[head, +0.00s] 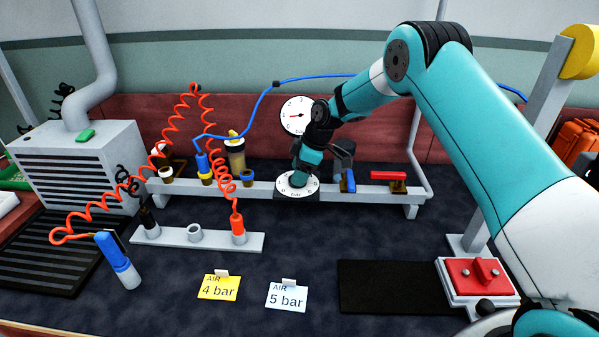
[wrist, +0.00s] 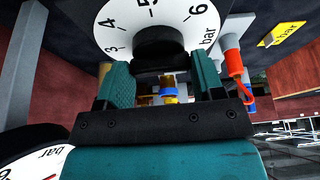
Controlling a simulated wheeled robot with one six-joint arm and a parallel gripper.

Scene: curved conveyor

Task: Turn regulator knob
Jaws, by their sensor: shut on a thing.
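The regulator's white dial (head: 284,190) sits on the grey rail, below my gripper (head: 300,172). In the wrist view the dial (wrist: 115,15) shows 3, 4, 5, 6 and "bar". The black regulator knob (wrist: 160,42) is at its centre, and the two teal fingers of my gripper (wrist: 162,72) are shut on it, one on each side. In the head view my wrist and gripper hide the knob. A round white pressure gauge (head: 292,118) with a red needle stands behind my wrist. A yellow "AIR 4 bar" card (head: 219,290) and a white "AIR 5 bar" card (head: 286,298) stand in front.
Red coiled hoses (head: 95,205) hang at left. A red button box (head: 480,275) is at front right. A black mat (head: 395,288) is bare.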

